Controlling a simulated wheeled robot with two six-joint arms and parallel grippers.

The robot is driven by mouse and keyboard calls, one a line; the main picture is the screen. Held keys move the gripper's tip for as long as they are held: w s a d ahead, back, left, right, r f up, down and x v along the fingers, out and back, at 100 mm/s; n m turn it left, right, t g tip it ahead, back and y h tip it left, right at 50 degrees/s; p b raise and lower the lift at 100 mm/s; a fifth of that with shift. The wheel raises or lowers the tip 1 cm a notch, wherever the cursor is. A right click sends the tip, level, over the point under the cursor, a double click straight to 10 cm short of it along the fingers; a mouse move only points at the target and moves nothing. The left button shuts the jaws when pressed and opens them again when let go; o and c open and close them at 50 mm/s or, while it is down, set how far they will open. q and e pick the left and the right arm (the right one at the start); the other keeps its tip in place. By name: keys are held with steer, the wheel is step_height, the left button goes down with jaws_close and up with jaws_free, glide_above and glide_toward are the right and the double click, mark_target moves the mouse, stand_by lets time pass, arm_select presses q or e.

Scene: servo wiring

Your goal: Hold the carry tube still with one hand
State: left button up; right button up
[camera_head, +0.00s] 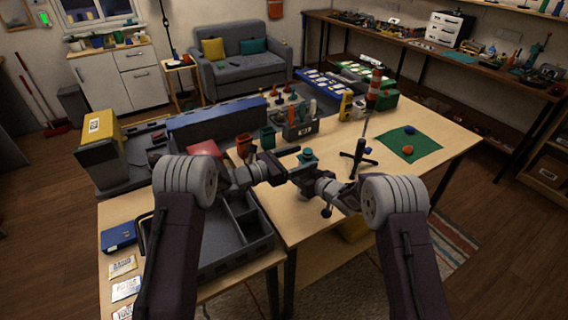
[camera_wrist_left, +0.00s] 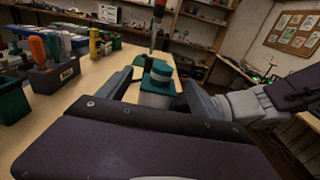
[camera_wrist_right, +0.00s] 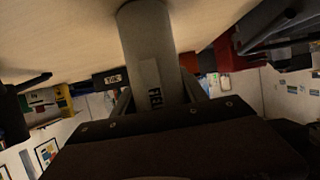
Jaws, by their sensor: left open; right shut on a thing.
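The carry tube is grey with a teal cap (camera_head: 308,156). Its grey body (camera_wrist_right: 150,45), with partly hidden lettering, fills the middle of the right wrist view. My right gripper (camera_head: 308,178) is shut on the tube below the cap. My left gripper (camera_head: 290,163) is open beside the tube's top. In the left wrist view the teal cap (camera_wrist_left: 157,76) shows between the left fingers (camera_wrist_left: 155,92), and I cannot tell whether they touch it. The tube's lower part is hidden in the head view.
A grey compartment tray (camera_head: 240,222) stands below the left arm. A dark tool caddy (camera_head: 298,130) is behind the grippers. A black stand (camera_head: 357,155) and a green mat (camera_head: 410,146) lie to the right. The tabletop between the mat and the front edge is clear.

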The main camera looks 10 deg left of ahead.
arm_select(q)
steer(key=shift+x, duration=1.35)
steer(key=shift+c, duration=0.3)
steer(key=shift+r, duration=0.1)
jaws_close()
